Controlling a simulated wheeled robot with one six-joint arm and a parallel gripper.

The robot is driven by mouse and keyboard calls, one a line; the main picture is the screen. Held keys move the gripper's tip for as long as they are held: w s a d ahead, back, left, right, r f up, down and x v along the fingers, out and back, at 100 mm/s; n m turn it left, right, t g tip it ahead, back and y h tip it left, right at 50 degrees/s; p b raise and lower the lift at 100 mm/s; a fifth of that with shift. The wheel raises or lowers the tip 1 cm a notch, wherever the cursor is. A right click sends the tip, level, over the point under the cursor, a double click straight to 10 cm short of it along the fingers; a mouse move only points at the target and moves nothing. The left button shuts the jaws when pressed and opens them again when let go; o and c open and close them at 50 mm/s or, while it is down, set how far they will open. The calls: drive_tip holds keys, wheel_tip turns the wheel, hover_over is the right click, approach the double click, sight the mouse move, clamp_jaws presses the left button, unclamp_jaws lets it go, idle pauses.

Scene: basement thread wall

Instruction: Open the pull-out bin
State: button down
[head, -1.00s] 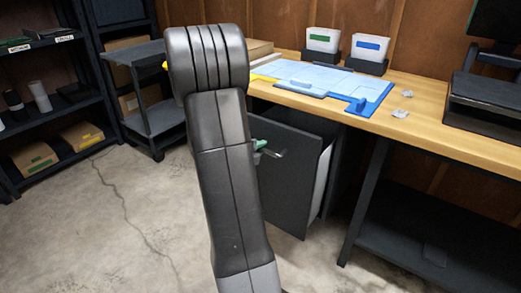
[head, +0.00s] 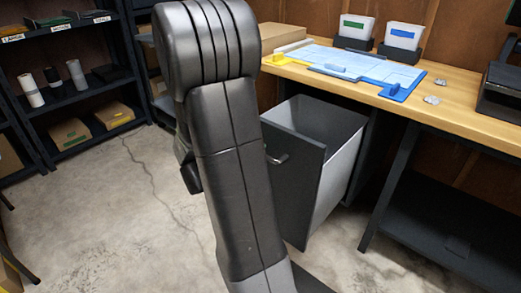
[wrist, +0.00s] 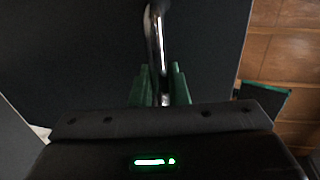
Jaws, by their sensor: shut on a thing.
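The pull-out bin (head: 338,170) stands out from under the workbench, with a dark front panel and a light grey inside that shows from above. Its metal handle (head: 277,158) sticks out from the front panel, partly hidden behind my arm in the head view. In the wrist view the shiny handle (wrist: 155,40) runs down between the green fingertips of my gripper (wrist: 160,88), which is shut on it. The dark front panel (wrist: 70,50) fills much of that view. My arm hides the gripper in the head view.
The wooden workbench (head: 460,105) carries a blue mat (head: 345,62), two small white bins (head: 403,33) and small grey pieces (head: 431,99). Dark shelves (head: 70,100) stand at the left. The concrete floor (head: 130,220) at the left is open. A bench leg (head: 388,190) stands right of the bin.

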drive_tip(key=shift+r, duration=0.15)
drive_tip(key=c, duration=1.5)
unclamp_jaws()
drive_tip(key=shift+o, duration=0.2)
drive_tip(key=p+v, duration=0.3)
drive_tip(key=v, duration=1.1)
drive_tip(key=shift+w, duration=0.1)
drive_tip(key=b+x, duration=0.3)
drive_tip(key=x, duration=1.1)
